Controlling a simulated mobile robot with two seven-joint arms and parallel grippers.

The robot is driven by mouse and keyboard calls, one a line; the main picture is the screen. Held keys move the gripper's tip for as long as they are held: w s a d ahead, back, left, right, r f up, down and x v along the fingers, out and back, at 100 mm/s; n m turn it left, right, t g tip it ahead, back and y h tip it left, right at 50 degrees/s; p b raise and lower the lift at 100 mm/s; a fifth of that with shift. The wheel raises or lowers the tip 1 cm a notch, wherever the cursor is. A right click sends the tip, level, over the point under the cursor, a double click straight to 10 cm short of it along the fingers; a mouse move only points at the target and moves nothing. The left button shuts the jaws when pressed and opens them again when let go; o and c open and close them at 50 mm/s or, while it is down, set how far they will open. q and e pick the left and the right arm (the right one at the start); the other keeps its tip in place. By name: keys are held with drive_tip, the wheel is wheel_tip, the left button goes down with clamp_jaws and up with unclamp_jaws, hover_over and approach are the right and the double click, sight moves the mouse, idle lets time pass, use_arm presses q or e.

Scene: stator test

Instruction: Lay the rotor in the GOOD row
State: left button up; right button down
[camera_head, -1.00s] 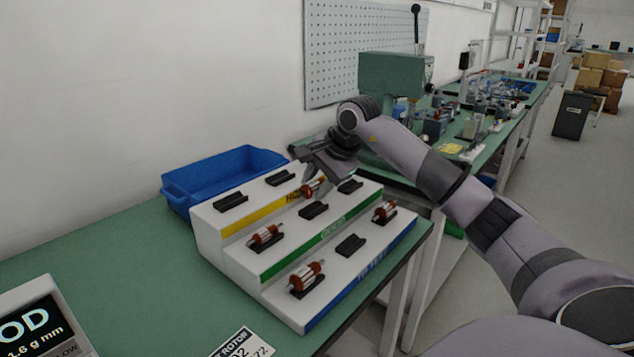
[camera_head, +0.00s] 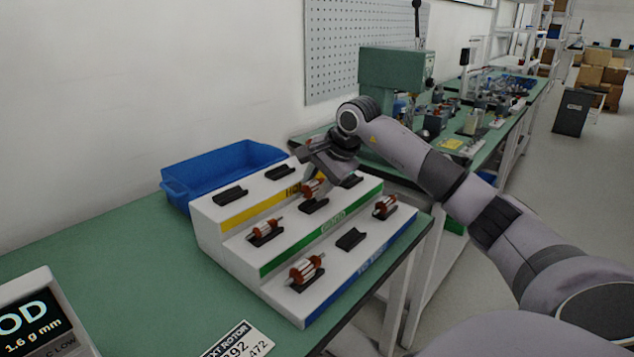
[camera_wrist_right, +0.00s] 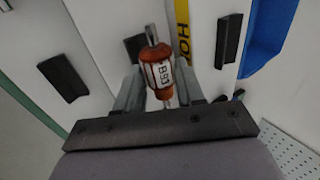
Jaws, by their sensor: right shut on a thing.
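My right gripper (camera_head: 318,178) is shut on a rotor (camera_head: 311,189) with orange-brown ends. In the right wrist view the rotor (camera_wrist_right: 158,72) sits between the fingers (camera_wrist_right: 160,90) and shows a white label. It is just above or at the middle black cradle (camera_head: 314,207) of the green-striped GOOD row (camera_head: 333,228); contact cannot be told. The cradle also shows partly behind the rotor in the wrist view (camera_wrist_right: 134,46). Another rotor (camera_head: 265,232) lies in the left GOOD cradle. The right GOOD cradle (camera_head: 351,181) looks empty and is partly hidden by the gripper. My left gripper is not in view.
The top row has empty cradles (camera_head: 230,194) above a yellow strip. The bottom blue-striped row holds two rotors, one front left (camera_head: 305,269) and one right (camera_head: 385,207), with an empty cradle (camera_head: 350,239) between. A blue bin (camera_head: 222,172) stands behind the rack.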

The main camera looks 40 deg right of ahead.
sight(312, 204)
drive_tip(key=shift+f+b, duration=0.35)
drive_tip(key=shift+f, duration=0.3)
drive_tip(key=shift+s+a+f+b, duration=0.1)
drive_tip(key=shift+s+f+b, duration=0.1)
drive_tip(key=shift+f, duration=0.25)
drive_tip(key=shift+s+a+f+b, duration=0.1)
drive_tip(key=shift+f+b, duration=0.05)
drive_tip(key=shift+f, duration=0.25)
idle(0.3)
drive_tip(key=c, duration=0.6)
unclamp_jaws()
drive_tip(key=shift+w, duration=0.15)
drive_tip(key=shift+f, duration=0.1)
drive_tip(key=v, duration=0.5)
drive_tip(key=w+v, duration=0.1)
drive_tip(key=v, duration=0.2)
drive_tip(key=shift+d+r, duration=0.1)
drive_tip(key=shift+r, duration=0.15)
drive_tip(key=shift+s+r, duration=0.2)
drive_tip(key=shift+r, duration=0.3)
